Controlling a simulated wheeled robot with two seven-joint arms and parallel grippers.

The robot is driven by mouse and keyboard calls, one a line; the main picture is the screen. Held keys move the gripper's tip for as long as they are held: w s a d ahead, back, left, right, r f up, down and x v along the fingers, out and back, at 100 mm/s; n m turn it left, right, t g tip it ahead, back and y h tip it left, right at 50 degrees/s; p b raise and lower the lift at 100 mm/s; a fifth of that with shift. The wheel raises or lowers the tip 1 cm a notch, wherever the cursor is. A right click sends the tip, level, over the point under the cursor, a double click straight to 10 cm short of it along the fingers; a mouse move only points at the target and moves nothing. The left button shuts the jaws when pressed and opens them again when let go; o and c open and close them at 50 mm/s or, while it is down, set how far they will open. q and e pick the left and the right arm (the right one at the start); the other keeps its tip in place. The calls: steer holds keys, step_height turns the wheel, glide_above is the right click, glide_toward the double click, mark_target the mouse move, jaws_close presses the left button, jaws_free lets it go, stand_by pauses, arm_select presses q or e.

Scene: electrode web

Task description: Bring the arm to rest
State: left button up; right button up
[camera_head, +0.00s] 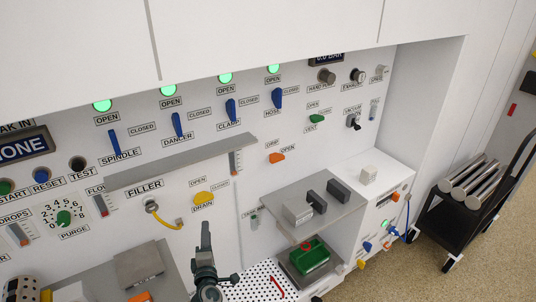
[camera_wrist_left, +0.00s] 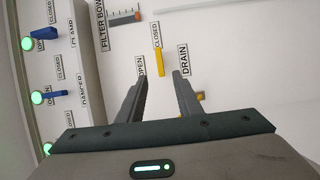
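My left gripper (camera_head: 206,228) comes up from the bottom of the head view, in front of the white panel below the yellow DRAIN handle (camera_head: 203,198). In the left wrist view the two grey fingers (camera_wrist_left: 161,77) stand apart with nothing between them, so the gripper is open and empty. The yellow handle (camera_wrist_left: 159,62) shows beyond the fingertips, in line with the gap; contact with it cannot be seen. My right gripper is not in view.
A grey ledge (camera_head: 180,165) sticks out above the DRAIN handle. A perforated white plate (camera_head: 262,283) and a grey shelf with dark blocks (camera_head: 335,205) lie to the right. Blue levers (camera_head: 231,110) line the panel above. A black cart (camera_head: 470,208) stands far right.

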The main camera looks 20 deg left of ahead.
arm_select(q)
steer(key=shift+f, duration=0.1)
steer(key=s+d+f+m+g+h+b, duration=0.25)
steer(key=s+d+f+m, duration=0.3)
steer(key=f, duration=0.75)
steer(key=s+d+f+m+g+h+b, duration=0.2)
steer(key=s+d+f+m+h, duration=0.15)
steer(key=s+f, duration=0.6)
steer(key=s+d+f+m+g+h+b, duration=0.2)
steer(key=s+d+f+m, duration=0.3)
steer(key=f, duration=1)
steer(key=s+f+m+g+b, duration=0.1)
steer(key=s+f+m, duration=0.3)
steer(key=s, duration=0.8)
steer(key=s+f+m+g+b, duration=0.2)
steer(key=s+f+m+g, duration=0.2)
steer(key=s+f, duration=0.5)
steer(key=s+f+m+g+b, duration=0.1)
steer(key=s+f+m+g, duration=0.2)
steer(key=s+f, duration=0.4)
steer(key=s, duration=0.9)
steer(key=shift+s+d+f+m, duration=0.15)
steer(key=shift+s+d+m, duration=0.1)
steer(key=shift+s+m, duration=0.15)
steer(key=shift+g, duration=0.25)
